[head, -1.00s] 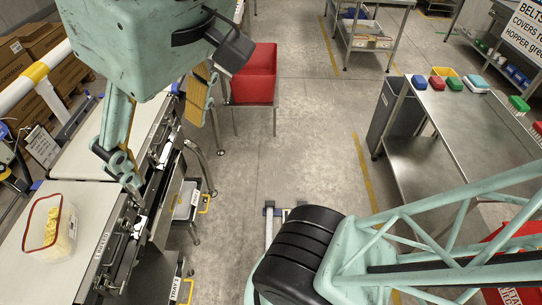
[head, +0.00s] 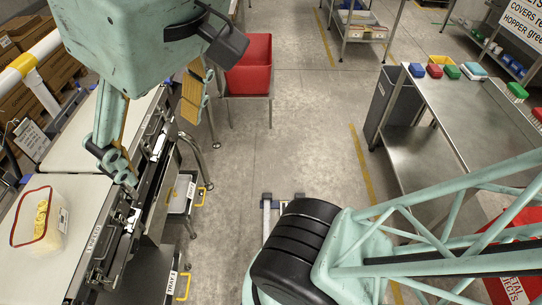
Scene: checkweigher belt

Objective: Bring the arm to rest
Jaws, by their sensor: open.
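My arm hangs from the upper left of the head view, with a large pale green housing at the top. My gripper (head: 112,165) is at the lower end of this arm, over the inner edge of the checkweigher belt (head: 75,190). Its fingers look apart and nothing shows between them. A clear tub with a red rim and yellow contents (head: 55,238) stands on the belt, to the lower left of the gripper and apart from it.
A steel table (head: 455,105) with several coloured brushes stands at the right, beside a grey bin (head: 393,105). Trays (head: 180,195) hang under the conveyor's side.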

